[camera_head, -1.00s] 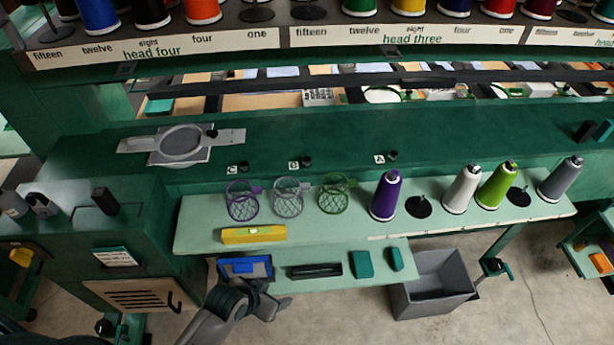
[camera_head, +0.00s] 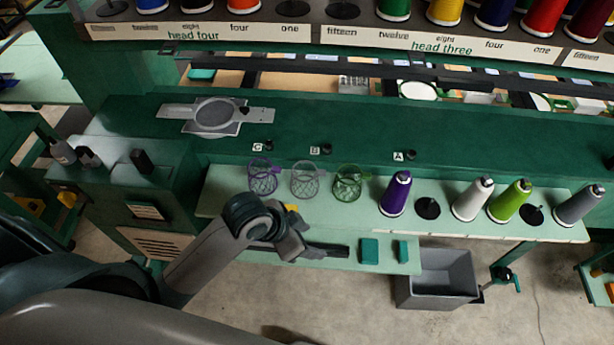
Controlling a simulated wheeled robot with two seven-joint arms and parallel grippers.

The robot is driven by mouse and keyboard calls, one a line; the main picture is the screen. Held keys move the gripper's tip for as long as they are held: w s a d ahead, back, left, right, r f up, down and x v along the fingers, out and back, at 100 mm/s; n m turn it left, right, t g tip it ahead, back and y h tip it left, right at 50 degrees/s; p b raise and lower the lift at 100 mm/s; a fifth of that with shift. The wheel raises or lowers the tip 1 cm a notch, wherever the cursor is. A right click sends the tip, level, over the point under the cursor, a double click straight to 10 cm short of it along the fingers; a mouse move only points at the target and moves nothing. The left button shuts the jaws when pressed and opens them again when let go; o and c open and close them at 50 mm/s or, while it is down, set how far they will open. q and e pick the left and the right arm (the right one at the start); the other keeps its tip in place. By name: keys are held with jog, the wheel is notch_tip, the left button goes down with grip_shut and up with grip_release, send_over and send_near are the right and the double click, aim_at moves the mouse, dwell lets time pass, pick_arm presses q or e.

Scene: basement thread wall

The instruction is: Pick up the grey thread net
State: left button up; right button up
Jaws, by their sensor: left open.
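The grey thread net (camera_head: 305,180) stands on the pale green shelf, between the purple net (camera_head: 263,177) on its left and the green net (camera_head: 347,182) on its right. My left gripper (camera_head: 304,248) comes in from the left and is open and empty. In the picture it lies below the grey net, near the shelf's front edge, apart from the net. My left arm covers part of the shelf front and most of a yellow item. My right gripper is not in view.
Right of the nets stand a purple cone (camera_head: 396,194), a white cone (camera_head: 472,199), a lime cone (camera_head: 509,201) and a grey cone (camera_head: 579,205). A lower ledge holds teal blocks (camera_head: 370,251). A grey bin (camera_head: 440,279) stands on the floor. Pegs marked A, B, C sit behind.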

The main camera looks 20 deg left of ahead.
pick_arm(q)
jog(key=w+r+m, duration=0.1)
jog(key=w+r, duration=0.1)
jog(key=w+r+m+g, duration=0.1)
jog(key=w+r+m, duration=0.1)
jog(key=w, duration=0.1)
jog(key=w+r+m+h, duration=0.1)
jog(key=w+r, duration=0.1)
jog(key=w, duration=0.1)
jog(key=shift+w+d+r+m, duration=0.15)
jog(key=shift+d+m, duration=0.1)
jog(key=shift+m, duration=0.15)
jog(key=w+a+r+m+g+y, duration=0.1)
jog(key=w+a+r+g, duration=0.1)
jog(key=w+a+r, duration=0.5)
notch_tip(320, 180, up, 3)
jog(key=shift+a+r+m, duration=0.2)
jog(key=shift+a+m, duration=0.2)
jog(key=shift+a, duration=0.65)
jog(key=shift+w+f, duration=0.1)
